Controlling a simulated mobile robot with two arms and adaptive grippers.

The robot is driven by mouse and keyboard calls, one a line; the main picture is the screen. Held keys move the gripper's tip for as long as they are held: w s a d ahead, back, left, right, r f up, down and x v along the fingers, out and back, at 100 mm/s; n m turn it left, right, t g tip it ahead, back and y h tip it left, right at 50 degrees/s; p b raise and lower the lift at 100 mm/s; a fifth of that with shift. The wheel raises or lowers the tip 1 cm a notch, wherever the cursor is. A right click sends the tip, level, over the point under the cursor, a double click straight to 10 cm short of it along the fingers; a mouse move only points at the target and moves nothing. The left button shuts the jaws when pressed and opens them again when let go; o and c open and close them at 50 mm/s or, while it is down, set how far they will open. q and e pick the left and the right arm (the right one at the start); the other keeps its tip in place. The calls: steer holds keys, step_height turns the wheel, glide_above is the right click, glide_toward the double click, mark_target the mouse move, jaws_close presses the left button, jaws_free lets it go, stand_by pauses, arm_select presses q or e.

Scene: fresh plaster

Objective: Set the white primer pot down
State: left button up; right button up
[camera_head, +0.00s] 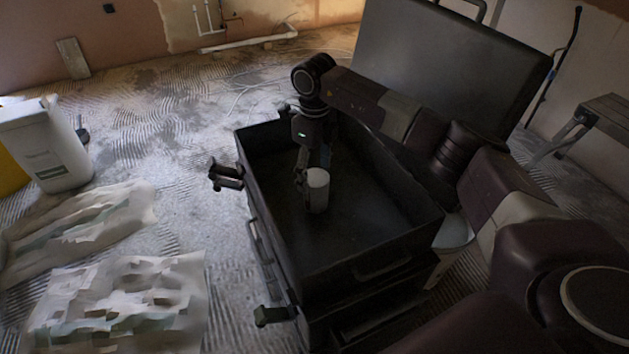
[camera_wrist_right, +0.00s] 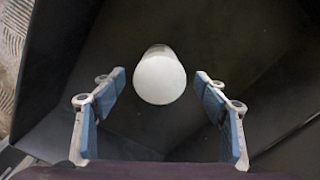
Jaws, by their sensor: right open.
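The white primer pot (camera_head: 317,190) stands upright inside the open black case (camera_head: 380,268), on its floor. In the right wrist view the white pot (camera_wrist_right: 160,77) is between and just beyond the fingertips, with gaps on both sides. My right gripper (camera_head: 304,178) reaches down into the case beside the pot. It is open, its blue-padded fingers (camera_wrist_right: 161,88) spread apart and not touching the pot. Part of the gripper is hidden behind the pot in the head view. My left gripper is not in view.
The case's raised lid (camera_head: 450,65) stands behind my right arm. Open latches (camera_head: 227,176) stick out on the case's left side. The case floor around the pot is clear.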

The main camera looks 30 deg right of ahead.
arm_select(q)
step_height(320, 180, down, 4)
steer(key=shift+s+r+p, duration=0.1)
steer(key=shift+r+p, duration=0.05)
steer(key=shift+p, duration=0.25)
arm_select(e)
step_height(320, 180, up, 7)
steer(key=shift+r, duration=0.15)
